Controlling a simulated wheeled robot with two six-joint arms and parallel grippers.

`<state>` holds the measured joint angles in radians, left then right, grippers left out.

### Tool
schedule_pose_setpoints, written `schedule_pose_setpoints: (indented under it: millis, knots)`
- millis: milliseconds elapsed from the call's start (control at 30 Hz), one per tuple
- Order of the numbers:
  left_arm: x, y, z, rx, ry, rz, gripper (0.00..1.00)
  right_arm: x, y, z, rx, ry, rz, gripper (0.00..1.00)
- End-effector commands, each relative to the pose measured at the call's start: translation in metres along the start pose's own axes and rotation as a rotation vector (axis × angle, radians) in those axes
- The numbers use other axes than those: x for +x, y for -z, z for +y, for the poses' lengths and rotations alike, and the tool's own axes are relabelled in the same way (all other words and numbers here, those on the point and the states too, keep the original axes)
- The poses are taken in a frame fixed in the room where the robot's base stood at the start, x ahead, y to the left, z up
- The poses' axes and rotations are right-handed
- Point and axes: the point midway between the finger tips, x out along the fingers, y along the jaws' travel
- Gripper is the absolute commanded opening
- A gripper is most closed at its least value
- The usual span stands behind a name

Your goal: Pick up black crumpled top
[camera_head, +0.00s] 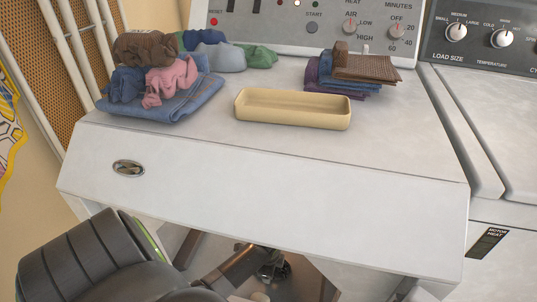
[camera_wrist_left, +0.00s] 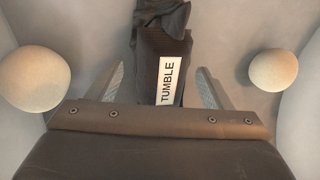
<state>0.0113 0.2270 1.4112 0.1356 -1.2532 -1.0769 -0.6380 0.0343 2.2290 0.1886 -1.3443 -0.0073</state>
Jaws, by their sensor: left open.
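The black crumpled top (camera_wrist_left: 160,25) lies on a grey surface in the left wrist view, ahead of my left gripper (camera_wrist_left: 160,68). Its near end reaches between the two open fingers. The fingers stand apart on either side, with gaps visible, so nothing is gripped. A white label reading TUMBLE (camera_wrist_left: 172,80) shows over the dark cloth between the fingers. In the head view my left arm reaches low into the opening under the machine's front. A small dark shape (camera_head: 272,266) shows there; I cannot tell whether it is cloth or gripper. My right gripper is not in view.
Two beige balls, left (camera_wrist_left: 34,78) and right (camera_wrist_left: 273,69), flank the gripper inside. The machine's white top (camera_head: 400,150) overhangs the opening. On it are an empty yellow tray (camera_head: 292,118), a folded dark stack (camera_head: 340,88) and crumpled clothes on blue folded cloth (camera_head: 185,105).

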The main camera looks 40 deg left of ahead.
Motion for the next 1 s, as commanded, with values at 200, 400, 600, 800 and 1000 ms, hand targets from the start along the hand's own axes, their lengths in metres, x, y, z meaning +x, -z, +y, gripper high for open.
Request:
schedule_pose_setpoints:
  millis: [200,400,600,800,1000]
  knots:
    - [0.007,0.0,0.0,0.0,0.001,0.001,0.73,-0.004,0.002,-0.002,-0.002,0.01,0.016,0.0]
    - [0.007,0.0,0.0,0.0,0.001,0.001,0.64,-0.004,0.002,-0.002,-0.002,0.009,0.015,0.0]
    - [0.007,0.0,0.0,0.0,0.001,0.001,0.38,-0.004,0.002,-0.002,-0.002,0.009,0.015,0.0]
    - [0.006,0.0,0.0,0.0,0.001,0.001,0.36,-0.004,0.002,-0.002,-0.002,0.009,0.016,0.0]
    - [-0.011,0.0,-0.004,0.0,0.003,0.001,0.36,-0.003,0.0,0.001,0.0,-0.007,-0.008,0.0]
